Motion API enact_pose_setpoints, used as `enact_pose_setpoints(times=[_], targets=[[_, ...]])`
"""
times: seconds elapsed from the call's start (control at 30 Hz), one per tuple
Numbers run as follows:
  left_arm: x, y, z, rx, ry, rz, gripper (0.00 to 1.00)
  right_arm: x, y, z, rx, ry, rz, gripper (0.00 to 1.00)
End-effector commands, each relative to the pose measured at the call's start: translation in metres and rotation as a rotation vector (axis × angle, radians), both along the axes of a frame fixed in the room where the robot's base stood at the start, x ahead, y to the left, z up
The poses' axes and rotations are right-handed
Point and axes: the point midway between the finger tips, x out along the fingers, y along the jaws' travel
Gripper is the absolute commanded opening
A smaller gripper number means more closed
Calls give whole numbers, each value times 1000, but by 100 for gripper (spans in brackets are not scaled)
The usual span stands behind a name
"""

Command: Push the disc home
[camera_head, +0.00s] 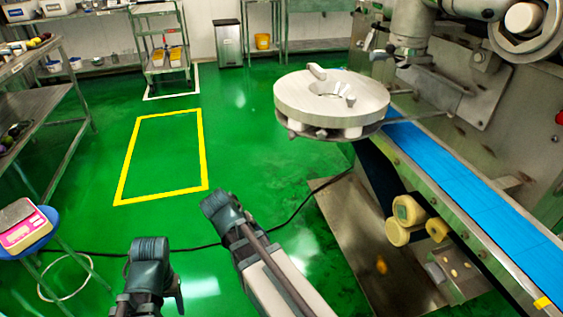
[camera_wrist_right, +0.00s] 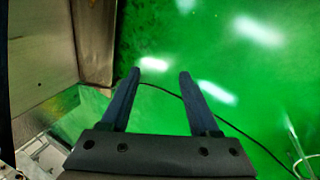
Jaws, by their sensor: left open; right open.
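A thick pale disc (camera_head: 330,97) with a central opening and small raised lugs on top sits at the machine's left side, beside the blue belt. It rests over a thin metal plate, and a narrow gap shows under its front edge. My left gripper (camera_head: 150,268) is low in the head view, left of the disc and well apart from it; its fingers are hard to make out. My right gripper (camera_wrist_right: 156,98) shows in the right wrist view with two dark fingers spread and nothing between them. Green floor lies beyond them.
The blue conveyor belt (camera_head: 480,195) runs down to the right, with yellowish rollers (camera_head: 405,212) below it. Machine heads (camera_head: 515,40) stand behind. A dark cable (camera_head: 310,203) crosses the floor. A red-and-white scale (camera_head: 22,228) sits at left. The yellow-outlined floor is clear.

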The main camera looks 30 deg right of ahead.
Motion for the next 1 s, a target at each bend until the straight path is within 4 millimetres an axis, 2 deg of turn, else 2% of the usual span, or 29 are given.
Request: enact_pose_setpoints(times=[0.03, 0.13, 0.27, 0.33, 0.5, 0.6, 0.7, 0.83, 1.0], targets=[[0, 0, -21, 1, 0, 0, 63, 10, -13, -12, -86, -10, -21, 62], [0, 0, -25, 1, 0, 0, 63, 22, -35, 6, -268, -42, -61, 62], [0, 0, -27, 1, 0, 0, 63, 39, -54, 45, -524, -111, -109, 62], [0, 0, -27, 1, 0, 0, 63, 50, -57, 73, -672, -168, -133, 62], [0, 0, -27, 1, 0, 0, 63, 69, -46, 148, -1004, -343, -186, 62], [0, 0, -27, 1, 0, 0, 63, 75, -33, 182, -1146, -442, -209, 62], [0, 0, -27, 1, 0, 0, 63, 77, -20, 206, -1242, -516, -224, 62], [0, 0, -27, 1, 0, 0, 63, 78, -11, 222, -1304, -569, -232, 62], [0, 0, -26, 1, 0, 0, 63, 77, -10, 226, -1319, -581, -234, 62]])
